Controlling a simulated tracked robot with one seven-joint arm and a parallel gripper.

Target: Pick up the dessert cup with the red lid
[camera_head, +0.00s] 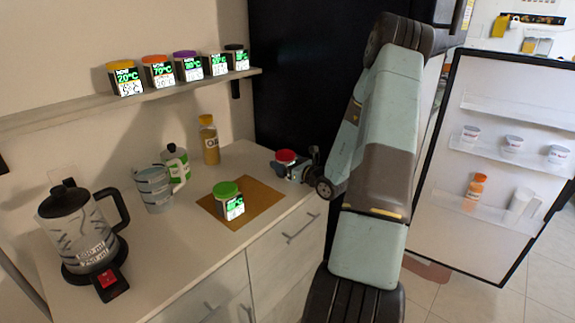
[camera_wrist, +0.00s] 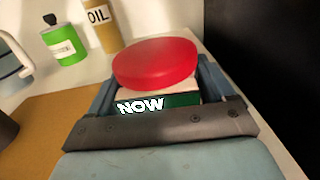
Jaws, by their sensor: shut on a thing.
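The dessert cup with the red lid (camera_wrist: 155,64) fills the middle of the wrist view, with a green label reading "NOW" below the lid. In the head view its red lid (camera_head: 286,156) shows at the right end of the counter, by the dark cabinet. My gripper (camera_wrist: 160,100) has one finger on each side of the cup and is shut on it. In the head view my gripper (camera_head: 288,170) is partly hidden around the cup. I cannot tell whether the cup touches the counter.
A green-lidded cup (camera_head: 228,200) stands on a brown board (camera_head: 262,205). An oil bottle (camera_head: 209,140), a green bottle (camera_head: 176,165), a patterned mug (camera_head: 152,188) and a kettle (camera_head: 78,230) stand on the counter. Several lidded cups line the wall shelf (camera_head: 165,92). A fridge door (camera_head: 480,235) stands open at right.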

